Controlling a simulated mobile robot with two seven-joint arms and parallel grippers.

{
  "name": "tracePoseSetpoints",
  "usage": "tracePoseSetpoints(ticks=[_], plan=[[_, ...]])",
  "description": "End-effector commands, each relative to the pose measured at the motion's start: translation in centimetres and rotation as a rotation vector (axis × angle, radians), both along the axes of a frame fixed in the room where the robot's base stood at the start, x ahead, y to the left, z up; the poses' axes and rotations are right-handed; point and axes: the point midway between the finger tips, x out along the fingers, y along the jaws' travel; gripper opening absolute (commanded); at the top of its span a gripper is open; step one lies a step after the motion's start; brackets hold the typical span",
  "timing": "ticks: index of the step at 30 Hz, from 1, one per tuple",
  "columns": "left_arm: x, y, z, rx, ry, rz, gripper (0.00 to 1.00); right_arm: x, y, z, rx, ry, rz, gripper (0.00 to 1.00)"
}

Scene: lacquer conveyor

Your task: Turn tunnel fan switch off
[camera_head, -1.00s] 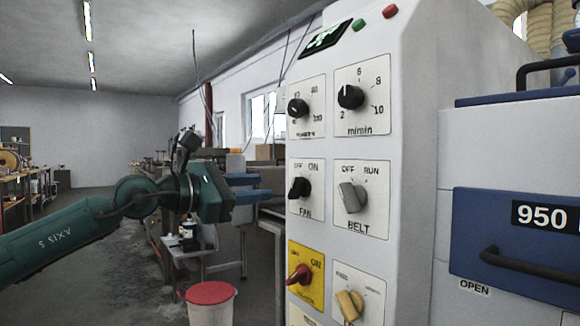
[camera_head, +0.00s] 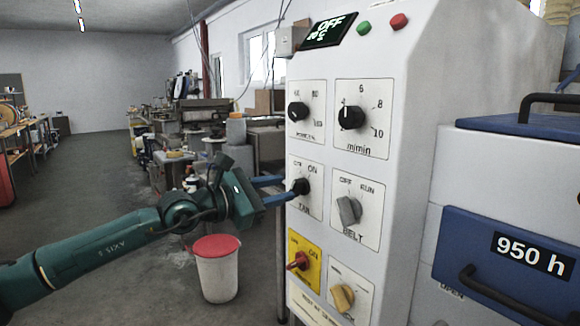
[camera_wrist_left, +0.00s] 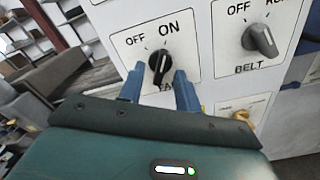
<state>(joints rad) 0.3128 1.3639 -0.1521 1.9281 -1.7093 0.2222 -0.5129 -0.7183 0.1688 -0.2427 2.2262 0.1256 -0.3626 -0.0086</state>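The FAN switch is a black rotary knob (camera_head: 300,187) on a white plate of the control panel, with OFF and ON printed above it. In the left wrist view the knob (camera_wrist_left: 159,66) has its white mark toward ON. My left gripper (camera_head: 288,189) is open, its two blue fingers reaching the panel at the knob. In the left wrist view the fingers of the left gripper (camera_wrist_left: 159,86) stand apart, one to each side of the knob's lower part. I cannot tell whether they touch it. My right gripper is not in view.
The grey BELT knob (camera_head: 348,210) is right of FAN, with a red knob (camera_head: 299,261) on yellow and a beige knob (camera_head: 342,297) below. Dials and a display (camera_head: 328,31) reading OFF are above. A red-lidded bin (camera_head: 217,272) stands on the floor under my left arm.

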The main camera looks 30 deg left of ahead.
Motion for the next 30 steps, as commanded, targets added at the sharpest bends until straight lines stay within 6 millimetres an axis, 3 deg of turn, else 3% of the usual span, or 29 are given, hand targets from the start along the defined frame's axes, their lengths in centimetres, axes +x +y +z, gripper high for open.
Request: tracePoseSetpoints(ticks=[1, 12, 22, 30], plan=[[0.3, -0.3, 0.9, -0.004, -0.001, -0.002, 0.34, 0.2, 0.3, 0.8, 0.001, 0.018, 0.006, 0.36], [2.7, -1.4, 0.3, -0.001, -0.001, -0.003, 0.34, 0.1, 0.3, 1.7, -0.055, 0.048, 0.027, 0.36], [3.0, -1.6, 0.0, 0.002, 0.0, -0.004, 0.34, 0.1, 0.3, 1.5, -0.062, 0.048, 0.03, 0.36], [3.0, -1.5, 0.0, 0.002, 0.0, -0.004, 0.13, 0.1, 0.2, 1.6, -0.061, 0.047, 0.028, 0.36]])
